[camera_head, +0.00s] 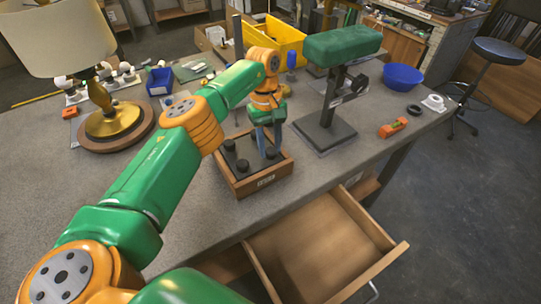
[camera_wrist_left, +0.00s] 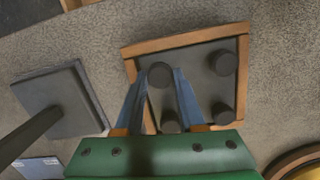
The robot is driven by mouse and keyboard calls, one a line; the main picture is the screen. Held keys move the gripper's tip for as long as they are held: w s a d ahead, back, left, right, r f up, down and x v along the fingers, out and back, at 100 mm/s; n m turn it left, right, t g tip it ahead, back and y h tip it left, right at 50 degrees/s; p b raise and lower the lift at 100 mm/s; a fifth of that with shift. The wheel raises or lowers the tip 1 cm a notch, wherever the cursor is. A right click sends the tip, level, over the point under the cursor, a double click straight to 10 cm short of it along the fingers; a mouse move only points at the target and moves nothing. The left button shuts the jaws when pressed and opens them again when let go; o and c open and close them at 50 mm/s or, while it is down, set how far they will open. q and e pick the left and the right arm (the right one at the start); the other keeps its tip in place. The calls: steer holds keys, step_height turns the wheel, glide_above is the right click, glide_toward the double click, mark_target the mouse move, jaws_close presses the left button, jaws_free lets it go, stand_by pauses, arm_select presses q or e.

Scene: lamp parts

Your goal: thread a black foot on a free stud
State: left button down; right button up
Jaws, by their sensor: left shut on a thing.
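A wooden tray (camera_head: 262,183) with a dark inside holds several black feet. In the left wrist view the tray's rim (camera_wrist_left: 190,38) surrounds round black feet, such as one foot (camera_wrist_left: 223,63) at upper right and another (camera_wrist_left: 222,113) at lower right. My left gripper (camera_head: 268,150) points down into the tray. Its two blue fingers (camera_wrist_left: 161,77) are shut on one black foot (camera_wrist_left: 159,73) near a corner of the tray. That foot appears within the tray's outline; whether it is lifted is unclear. I cannot make out a free stud. My right gripper is not in view.
A green-padded stand (camera_head: 340,46) is right of the tray, its dark base (camera_head: 325,132) on the bench. A lamp (camera_head: 103,122) stands at left. An open drawer (camera_head: 320,250) juts out below the front edge. A yellow bin (camera_head: 283,45) and blue bowl (camera_head: 402,76) stand farther back.

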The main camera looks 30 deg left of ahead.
arm_select(q)
steer(key=shift+s+f+m, duration=0.15)
steer(key=shift+f+m, duration=0.1)
steer(key=shift+m, duration=0.25)
steer(key=shift+d+m, duration=0.1)
steer(key=shift+m, duration=0.6)
steer(key=shift+m+g, duration=0.3)
steer(key=shift+m, duration=0.4)
